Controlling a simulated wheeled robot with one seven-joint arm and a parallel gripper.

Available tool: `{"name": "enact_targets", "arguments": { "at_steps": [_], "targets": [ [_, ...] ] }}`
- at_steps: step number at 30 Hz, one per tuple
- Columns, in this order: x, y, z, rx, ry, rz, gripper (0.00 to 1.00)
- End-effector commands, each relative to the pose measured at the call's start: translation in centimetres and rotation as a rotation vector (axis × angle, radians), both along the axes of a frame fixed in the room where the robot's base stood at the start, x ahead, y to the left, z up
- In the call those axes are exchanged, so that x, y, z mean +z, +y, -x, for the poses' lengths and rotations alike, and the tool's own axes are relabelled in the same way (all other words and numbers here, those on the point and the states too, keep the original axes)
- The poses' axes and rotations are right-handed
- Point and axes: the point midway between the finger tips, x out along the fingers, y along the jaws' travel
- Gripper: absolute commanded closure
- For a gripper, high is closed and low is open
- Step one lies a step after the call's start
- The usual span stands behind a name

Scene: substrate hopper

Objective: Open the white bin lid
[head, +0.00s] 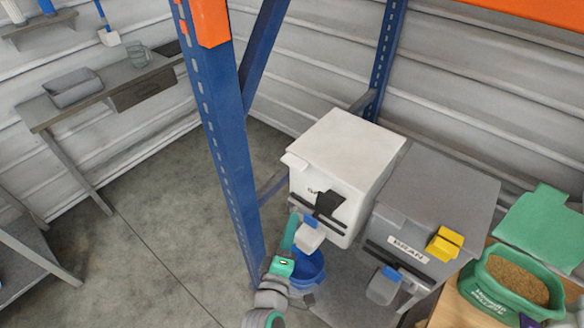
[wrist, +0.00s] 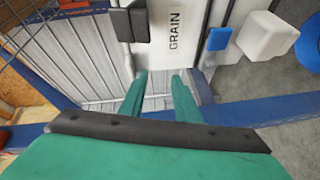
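The white bin (head: 322,188) stands in the rack, and its white lid (head: 347,146) lies flat and shut on top. A pale tab (head: 295,160) sticks out at the lid's front left corner. A black clip (head: 328,204) is on the bin's front beside a partly hidden label; the wrist view shows the clip (wrist: 139,20) next to the GRAIN label (wrist: 174,30). My green gripper (head: 291,228) is low in front of the bin's left side, below the tab. In the wrist view its two fingers (wrist: 158,80) are apart with nothing between them.
A grey BRAN bin (head: 445,195) with a yellow clip (head: 445,243) stands to the right. A white chute with a blue part (head: 310,235) is close to my gripper. The blue rack post (head: 225,140) rises on the left. A blue bucket (head: 308,270) is below.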

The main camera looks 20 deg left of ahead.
Motion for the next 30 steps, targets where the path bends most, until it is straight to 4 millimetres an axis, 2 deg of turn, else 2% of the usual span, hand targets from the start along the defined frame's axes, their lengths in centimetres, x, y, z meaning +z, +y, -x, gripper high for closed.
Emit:
{"name": "enact_targets", "arguments": {
  "at_steps": [1, 3, 9, 17, 30],
  "targets": [
    [1.5, 1.2, -1.2, -0.002, -0.027, 0.041, 0.7],
    [3.1, 2.2, -2.4, -0.015, -0.052, 0.096, 0.7],
    [6.2, 4.0, -4.2, -0.05, -0.095, 0.194, 0.7],
    [7.0, 4.3, -5.9, -0.061, -0.103, 0.219, 0.7],
    [6.9, 4.6, -13.2, -0.06, -0.101, 0.216, 0.7]
  ]
}}
